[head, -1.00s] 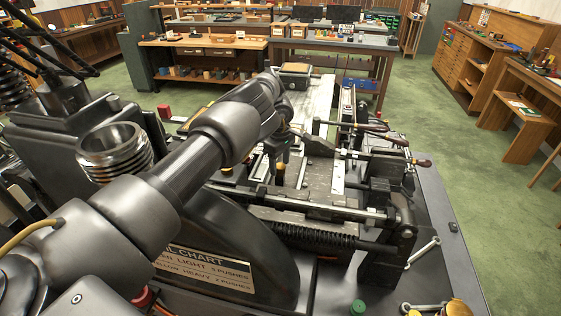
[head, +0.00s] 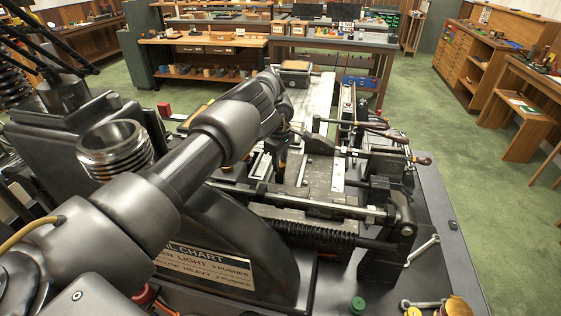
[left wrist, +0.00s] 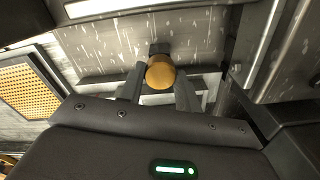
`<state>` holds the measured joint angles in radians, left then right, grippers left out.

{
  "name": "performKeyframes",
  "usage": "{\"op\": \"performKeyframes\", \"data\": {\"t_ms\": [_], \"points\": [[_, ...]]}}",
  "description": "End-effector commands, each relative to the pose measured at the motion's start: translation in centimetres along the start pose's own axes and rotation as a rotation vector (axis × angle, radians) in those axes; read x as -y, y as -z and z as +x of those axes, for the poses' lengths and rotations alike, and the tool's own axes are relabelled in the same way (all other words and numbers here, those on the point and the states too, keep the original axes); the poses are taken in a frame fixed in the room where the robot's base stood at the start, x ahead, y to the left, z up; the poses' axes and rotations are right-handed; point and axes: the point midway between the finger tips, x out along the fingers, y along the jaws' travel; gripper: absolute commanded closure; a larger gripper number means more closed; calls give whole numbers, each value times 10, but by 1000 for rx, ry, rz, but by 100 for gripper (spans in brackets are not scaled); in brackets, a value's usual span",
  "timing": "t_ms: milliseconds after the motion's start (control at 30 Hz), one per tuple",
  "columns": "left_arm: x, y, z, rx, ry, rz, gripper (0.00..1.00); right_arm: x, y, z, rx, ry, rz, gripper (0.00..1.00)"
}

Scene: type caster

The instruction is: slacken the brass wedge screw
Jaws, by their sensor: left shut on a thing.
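The brass wedge screw (left wrist: 160,73) shows in the left wrist view as a round brass head on a dark stem, against a worn grey metal face. My left gripper (left wrist: 159,88) has one finger on each side of the head and is shut on it. In the head view my left arm reaches over the machine from the left. My left gripper (head: 282,160) is small and mostly hidden there behind its own wrist, and the screw cannot be made out clearly. My right gripper is not in view.
The typecasting machine has rods and wooden-handled levers (head: 372,125) to the right of my gripper. A coil spring (head: 300,232) runs along its front. Green floor is clear at right.

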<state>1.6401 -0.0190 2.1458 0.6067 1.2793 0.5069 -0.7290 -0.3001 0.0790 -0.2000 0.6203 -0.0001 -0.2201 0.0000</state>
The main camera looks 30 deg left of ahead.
Motion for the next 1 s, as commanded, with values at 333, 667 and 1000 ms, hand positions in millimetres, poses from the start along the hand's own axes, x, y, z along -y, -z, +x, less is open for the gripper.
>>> {"op": "performKeyframes", "data": {"t_ms": [333, 667, 1000], "points": [[0, 0, 0, 2, -3, -247, 89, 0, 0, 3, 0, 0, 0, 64], [0, 0, -1, 2, -3, -562, 89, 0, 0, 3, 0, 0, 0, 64], [0, 0, -1, 3, -3, -884, 89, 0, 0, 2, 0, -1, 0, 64]]}}
